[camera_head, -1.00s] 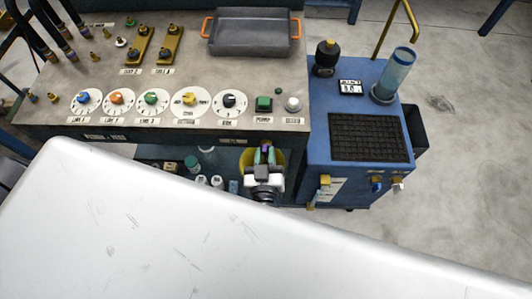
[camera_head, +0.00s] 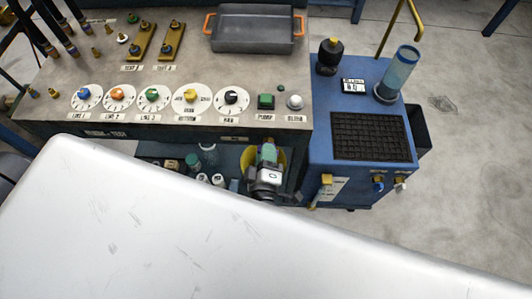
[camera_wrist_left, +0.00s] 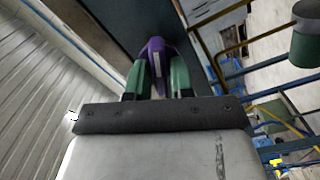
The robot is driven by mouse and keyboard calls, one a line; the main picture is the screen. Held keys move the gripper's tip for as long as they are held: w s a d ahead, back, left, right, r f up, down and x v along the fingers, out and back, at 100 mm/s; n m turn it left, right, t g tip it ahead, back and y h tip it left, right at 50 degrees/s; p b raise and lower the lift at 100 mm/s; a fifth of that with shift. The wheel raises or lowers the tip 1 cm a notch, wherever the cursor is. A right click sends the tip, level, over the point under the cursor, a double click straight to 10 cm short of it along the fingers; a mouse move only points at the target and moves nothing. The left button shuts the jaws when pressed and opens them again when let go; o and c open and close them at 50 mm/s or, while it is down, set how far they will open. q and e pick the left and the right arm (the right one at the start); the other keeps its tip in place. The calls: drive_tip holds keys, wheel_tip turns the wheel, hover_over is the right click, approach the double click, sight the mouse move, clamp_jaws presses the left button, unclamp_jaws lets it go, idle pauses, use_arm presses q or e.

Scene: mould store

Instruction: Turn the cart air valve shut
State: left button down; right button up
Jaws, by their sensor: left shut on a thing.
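The blue cart (camera_head: 322,120) stands at the right end of the bench in the head view. Its front has a yellow handle (camera_head: 327,180), a blue knob (camera_head: 378,183) and a white knob (camera_head: 400,183). I cannot read which is the air valve. My right gripper is not in view.
The bench (camera_head: 185,70) carries several dials, a green button (camera_head: 266,101) and a grey tray (camera_head: 253,28) with orange handles. The floor (camera_head: 470,150) right of the cart is clear.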

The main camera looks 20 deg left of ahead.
use_arm(q)
drive_tip(key=n, duration=0.2)
drive_tip(key=n+b, duration=0.1)
drive_tip(key=n, duration=0.1)
drive_tip(key=shift+f+n, duration=0.2)
drive_tip(key=shift+n, duration=0.2)
drive_tip(key=shift+b, duration=0.3)
drive_tip(key=c, duration=1.1)
unclamp_jaws()
drive_tip(key=shift+c, duration=0.2)
drive_tip(key=b+v, duration=0.1)
drive_tip(key=v, duration=1)
drive_tip(key=shift+b, duration=0.35)
drive_tip(key=shift+w+r, duration=0.1)
